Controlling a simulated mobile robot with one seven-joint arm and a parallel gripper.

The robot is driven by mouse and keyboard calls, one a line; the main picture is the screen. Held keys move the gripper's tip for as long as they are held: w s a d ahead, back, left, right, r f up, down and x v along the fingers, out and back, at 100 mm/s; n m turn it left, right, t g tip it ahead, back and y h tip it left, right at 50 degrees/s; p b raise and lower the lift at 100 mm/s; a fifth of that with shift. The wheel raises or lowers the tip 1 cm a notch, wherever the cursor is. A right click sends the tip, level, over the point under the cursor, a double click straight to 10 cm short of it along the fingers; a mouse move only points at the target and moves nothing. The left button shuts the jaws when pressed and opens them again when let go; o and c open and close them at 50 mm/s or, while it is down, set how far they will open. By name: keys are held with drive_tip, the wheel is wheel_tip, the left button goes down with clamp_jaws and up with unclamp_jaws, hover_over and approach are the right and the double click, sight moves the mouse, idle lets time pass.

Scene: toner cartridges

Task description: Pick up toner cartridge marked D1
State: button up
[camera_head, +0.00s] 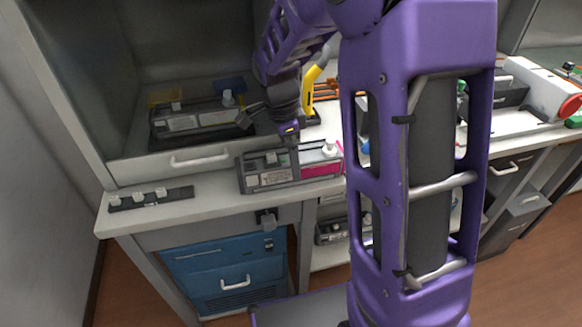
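No marking D1 can be read on either. My gripper (287,127) is at the end of my purple arm, pointing down near the top of the magenta-panelled cartridge. Its fingers are too small and dark to make out, so I cannot tell whether they touch anything.
A thin dark strip with white knobs (150,198) lies on the left counter. A dark unit (335,230) sits on the lower shelf beside a blue drawer cabinet (228,275). A white device with a red end (535,92) stands at right. My arm hides the middle counter.

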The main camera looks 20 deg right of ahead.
drive_tip(key=shift+d+f, duration=0.2)
drive_tip(key=shift+f, duration=1.3)
clamp_jaws()
